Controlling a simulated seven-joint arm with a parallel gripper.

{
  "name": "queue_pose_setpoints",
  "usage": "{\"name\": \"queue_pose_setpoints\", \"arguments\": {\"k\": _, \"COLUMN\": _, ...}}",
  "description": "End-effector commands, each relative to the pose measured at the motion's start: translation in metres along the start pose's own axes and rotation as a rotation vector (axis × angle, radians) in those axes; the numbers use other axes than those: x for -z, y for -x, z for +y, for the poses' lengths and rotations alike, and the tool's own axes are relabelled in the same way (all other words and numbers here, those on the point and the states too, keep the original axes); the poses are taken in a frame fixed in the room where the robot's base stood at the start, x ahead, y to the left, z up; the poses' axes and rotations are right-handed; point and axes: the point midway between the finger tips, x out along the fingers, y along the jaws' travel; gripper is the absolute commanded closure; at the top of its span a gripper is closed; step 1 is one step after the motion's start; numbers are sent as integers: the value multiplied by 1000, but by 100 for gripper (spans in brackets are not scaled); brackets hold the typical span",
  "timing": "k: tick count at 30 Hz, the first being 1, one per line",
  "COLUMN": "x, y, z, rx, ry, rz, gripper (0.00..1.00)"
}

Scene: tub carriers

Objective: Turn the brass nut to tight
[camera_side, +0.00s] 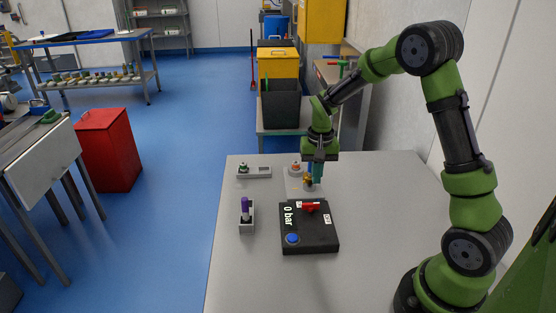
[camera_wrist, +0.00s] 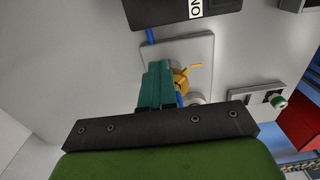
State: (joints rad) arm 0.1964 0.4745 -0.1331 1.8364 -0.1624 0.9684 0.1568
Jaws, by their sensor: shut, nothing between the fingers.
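The brass nut (camera_side: 308,183) is a small yellow fitting on a pale plate (camera_side: 290,186) near the back of the table. In the wrist view the nut (camera_wrist: 182,82) shows just right of my fingers, partly hidden by them. A short yellow mark (camera_wrist: 196,65) lies on the plate (camera_wrist: 203,50) beside it. A blue pipe (camera_wrist: 151,36) shows at the plate's edge. My gripper (camera_side: 317,180) points down with its teal fingers together and empty, close beside the nut. In the wrist view my fingers (camera_wrist: 156,85) overlap the nut's left side; I cannot tell whether they touch.
A black box (camera_side: 320,242) marked "0 bar" stands in front, with a red handle (camera_side: 310,207) and a blue button (camera_side: 292,239). A purple-topped piece (camera_side: 245,208) stands left of it. A grey block (camera_side: 259,173) lies behind. The front of the table is clear.

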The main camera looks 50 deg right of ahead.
Motion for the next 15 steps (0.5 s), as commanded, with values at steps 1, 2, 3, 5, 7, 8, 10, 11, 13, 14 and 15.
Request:
{"name": "queue_pose_setpoints", "arguments": {"k": 1, "x": 1, "y": -13, "z": 5, "rx": -18, "ry": 9, "rz": -6, "gripper": 100}}
{"name": "queue_pose_setpoints", "arguments": {"k": 2, "x": 0, "y": -13, "z": 5, "rx": -18, "ry": 9, "rz": -6, "gripper": 100}}
{"name": "queue_pose_setpoints", "arguments": {"k": 3, "x": 1, "y": -13, "z": 5, "rx": -18, "ry": 9, "rz": -6, "gripper": 100}}
{"name": "queue_pose_setpoints", "arguments": {"k": 5, "x": 1, "y": -13, "z": 5, "rx": -19, "ry": 8, "rz": -6, "gripper": 100}}
{"name": "queue_pose_setpoints", "arguments": {"k": 7, "x": 1, "y": -13, "z": 5, "rx": -19, "ry": 8, "rz": -5, "gripper": 100}}
{"name": "queue_pose_setpoints", "arguments": {"k": 8, "x": 1, "y": -13, "z": 5, "rx": -19, "ry": 8, "rz": -5, "gripper": 100}}
{"name": "queue_pose_setpoints", "arguments": {"k": 10, "x": 0, "y": -13, "z": 4, "rx": -19, "ry": 8, "rz": -5, "gripper": 100}}
{"name": "queue_pose_setpoints", "arguments": {"k": 11, "x": 0, "y": -13, "z": 4, "rx": -20, "ry": 8, "rz": -5, "gripper": 100}}
{"name": "queue_pose_setpoints", "arguments": {"k": 13, "x": 0, "y": -13, "z": 3, "rx": -20, "ry": 9, "rz": -5, "gripper": 100}}
{"name": "queue_pose_setpoints", "arguments": {"k": 14, "x": 0, "y": -13, "z": 2, "rx": -20, "ry": 9, "rz": -5, "gripper": 100}}
{"name": "queue_pose_setpoints", "arguments": {"k": 15, "x": -1, "y": -13, "z": 1, "rx": -19, "ry": 9, "rz": -5, "gripper": 100}}
